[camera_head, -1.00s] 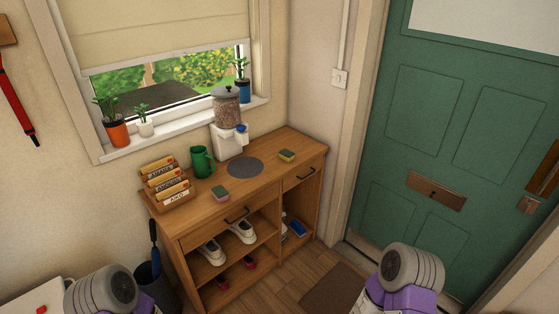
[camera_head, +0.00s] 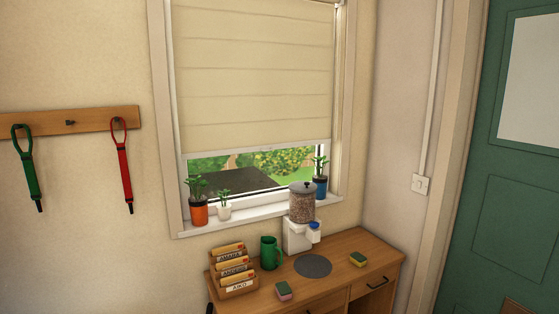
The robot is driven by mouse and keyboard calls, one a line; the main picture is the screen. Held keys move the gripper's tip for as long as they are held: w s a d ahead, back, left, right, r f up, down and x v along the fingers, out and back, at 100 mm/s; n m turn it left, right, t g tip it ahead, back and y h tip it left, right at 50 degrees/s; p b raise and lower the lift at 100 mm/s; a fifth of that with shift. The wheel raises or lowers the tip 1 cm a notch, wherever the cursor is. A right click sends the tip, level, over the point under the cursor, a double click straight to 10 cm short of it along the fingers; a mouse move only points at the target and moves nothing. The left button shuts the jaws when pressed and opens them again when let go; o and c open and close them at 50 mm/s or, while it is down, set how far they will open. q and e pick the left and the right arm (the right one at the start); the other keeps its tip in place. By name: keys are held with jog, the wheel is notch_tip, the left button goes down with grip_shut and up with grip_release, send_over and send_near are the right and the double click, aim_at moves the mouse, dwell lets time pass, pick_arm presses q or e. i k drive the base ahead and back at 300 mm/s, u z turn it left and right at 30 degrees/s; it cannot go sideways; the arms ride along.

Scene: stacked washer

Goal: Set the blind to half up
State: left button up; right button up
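The cream blind (camera_head: 255,85) hangs in the window in the head view. It covers most of the glass, and its straight bottom edge is a little above the plants on the sill. A strip of garden shows through the bare glass (camera_head: 265,165) below it. The top of the blind runs out of the picture, and I cannot make out a cord or chain clearly. Neither of my grippers is in view.
A wooden cabinet (camera_head: 345,262) stands below the window with a dispenser (camera_head: 302,215), a green mug (camera_head: 270,253), a file rack (camera_head: 233,272) and sponges on it. Potted plants line the sill (camera_head: 255,213). A hook rail (camera_head: 90,121) with leashes is left; a green door (camera_head: 515,210) is right.

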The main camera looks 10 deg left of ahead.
aim_at(199, 141)
jog(key=u, duration=0.1)
jog(key=i, duration=1.55)
jog(key=z, duration=0.5)
